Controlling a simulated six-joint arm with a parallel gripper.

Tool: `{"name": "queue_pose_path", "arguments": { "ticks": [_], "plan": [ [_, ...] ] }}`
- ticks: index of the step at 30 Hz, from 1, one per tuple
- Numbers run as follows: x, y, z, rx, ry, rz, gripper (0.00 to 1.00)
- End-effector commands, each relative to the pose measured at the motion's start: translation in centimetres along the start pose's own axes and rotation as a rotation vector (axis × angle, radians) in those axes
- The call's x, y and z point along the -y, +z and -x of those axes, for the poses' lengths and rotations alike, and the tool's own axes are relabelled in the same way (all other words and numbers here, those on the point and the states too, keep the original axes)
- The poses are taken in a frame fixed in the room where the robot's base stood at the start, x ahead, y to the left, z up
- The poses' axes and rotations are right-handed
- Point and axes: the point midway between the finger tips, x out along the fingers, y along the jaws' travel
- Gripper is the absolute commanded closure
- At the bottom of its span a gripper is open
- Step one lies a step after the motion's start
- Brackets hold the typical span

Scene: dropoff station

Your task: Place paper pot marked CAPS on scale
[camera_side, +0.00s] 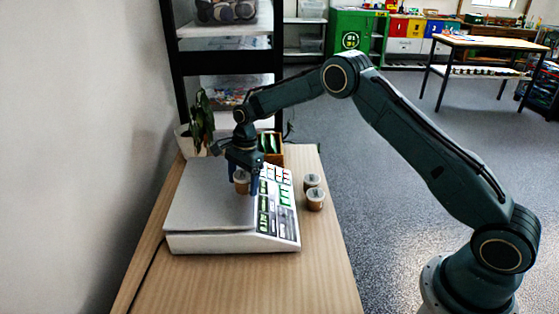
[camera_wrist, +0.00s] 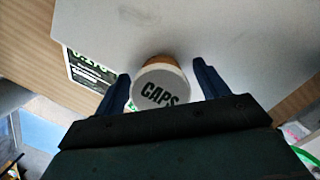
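The paper pot marked CAPS (camera_wrist: 160,88) shows its pale lid with black letters in the wrist view, over the scale's plate. In the side view the brown pot (camera_side: 242,183) is upright above the right part of the plate and appears to stand on it. My gripper (camera_wrist: 163,75) has one blue finger on each side of the pot, with a narrow gap at both sides, so it looks open around it. In the side view my gripper (camera_side: 243,178) is low over the scale (camera_side: 205,205). The pot's exact contact with the plate is partly hidden.
Two more lidded brown pots, a rear one (camera_side: 312,181) and a front one (camera_side: 316,200), stand on the wooden table (camera_side: 325,265) right of the scale. A potted plant (camera_side: 199,120) and an orange box (camera_side: 270,144) stand behind it. The table's front is clear.

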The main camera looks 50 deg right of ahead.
Motion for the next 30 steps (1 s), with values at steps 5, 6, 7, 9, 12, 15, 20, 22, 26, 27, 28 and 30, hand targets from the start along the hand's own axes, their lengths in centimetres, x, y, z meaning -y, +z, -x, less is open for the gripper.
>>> {"name": "queue_pose_path", "arguments": {
  "ticks": [5,6,7,9,12,15,20,22,26,27,28,30],
  "plan": [
    [0.0,0.0,0.0,0.0,0.0,0.0,0.27],
    [0.0,0.0,0.1,0.0,0.0,0.0,0.27],
    [0.0,0.0,0.1,0.0,-0.001,0.0,0.27],
    [0.0,0.0,0.2,0.0,-0.001,0.0,0.27],
    [0.0,0.1,0.7,0.0,-0.001,0.0,0.27],
    [0.1,0.0,1.5,0.0,-0.002,0.0,0.27],
    [0.1,0.0,3.5,0.0,-0.003,0.0,0.27],
    [0.1,0.1,4.6,0.001,-0.003,0.0,0.27],
    [0.1,0.0,6.8,0.0,-0.004,0.0,0.27],
    [0.1,0.0,7.5,0.001,-0.004,0.0,0.27],
    [0.1,0.0,8.0,0.001,-0.004,-0.001,0.27],
    [0.1,0.0,9.1,0.001,-0.003,0.0,0.27]
  ]
}}
